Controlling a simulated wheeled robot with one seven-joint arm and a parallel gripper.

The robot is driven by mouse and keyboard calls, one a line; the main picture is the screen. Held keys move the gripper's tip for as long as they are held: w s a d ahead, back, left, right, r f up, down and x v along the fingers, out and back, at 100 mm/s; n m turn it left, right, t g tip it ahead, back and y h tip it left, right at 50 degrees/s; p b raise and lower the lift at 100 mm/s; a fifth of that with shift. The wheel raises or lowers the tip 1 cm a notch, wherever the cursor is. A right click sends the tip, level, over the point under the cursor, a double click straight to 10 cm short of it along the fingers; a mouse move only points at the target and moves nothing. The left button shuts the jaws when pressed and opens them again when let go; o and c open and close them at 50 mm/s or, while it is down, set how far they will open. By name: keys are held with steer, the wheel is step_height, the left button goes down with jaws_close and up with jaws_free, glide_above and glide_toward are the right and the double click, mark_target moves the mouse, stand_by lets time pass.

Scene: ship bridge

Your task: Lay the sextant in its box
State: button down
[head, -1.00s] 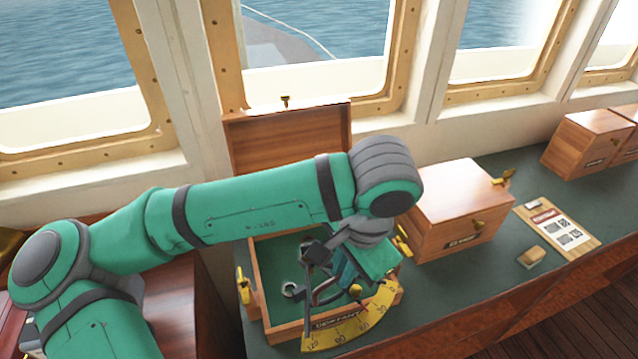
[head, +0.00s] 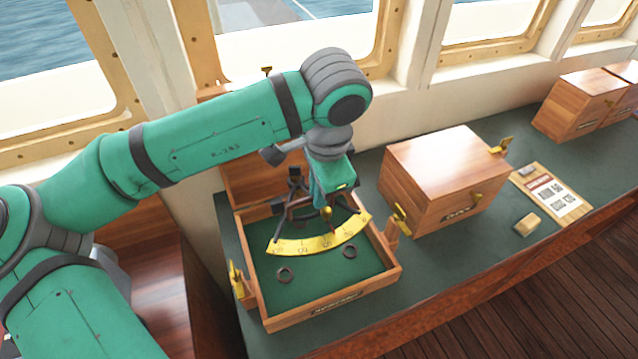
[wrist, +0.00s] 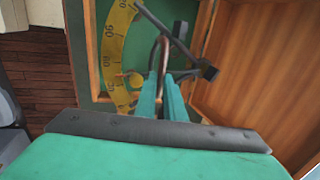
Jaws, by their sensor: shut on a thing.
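The sextant (head: 318,243) has a dark frame and a yellow brass arc with numbers. It is over the open box, with its arc toward the box's front; I cannot tell whether it touches the lining. My gripper (head: 322,203) points down and is shut on the sextant's frame. The wrist view shows the fingers (wrist: 168,98) at the frame, with the arc (wrist: 118,60) to the left. The open wooden box (head: 335,309) has a green lining with dark ring-shaped fittings, brass latches and a raised lid (head: 240,178) behind, partly hidden by my arm.
A closed wooden box (head: 447,180) stands just right of the open one. A clipboard (head: 552,196) and a small tan block (head: 527,224) lie farther right on the green counter (head: 490,240). More wooden boxes (head: 580,102) stand at the far right. Windows line the back.

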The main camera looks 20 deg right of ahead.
mark_target(319, 215)
steer(key=shift+f, duration=4.25)
steer(key=shift+w+t, duration=0.15)
steer(key=shift+t, duration=0.15)
steer(key=shift+s+f, duration=0.2)
steer(key=shift+f, duration=0.1)
steer(key=shift+s+x, duration=0.25)
steer(key=shift+x, duration=0.75)
steer(key=shift+f, duration=0.1)
steer(key=c, duration=1.8)
jaws_free()
steer(key=shift+f, duration=0.1)
steer(key=shift+o, duration=0.2)
steer(key=v, duration=1.1)
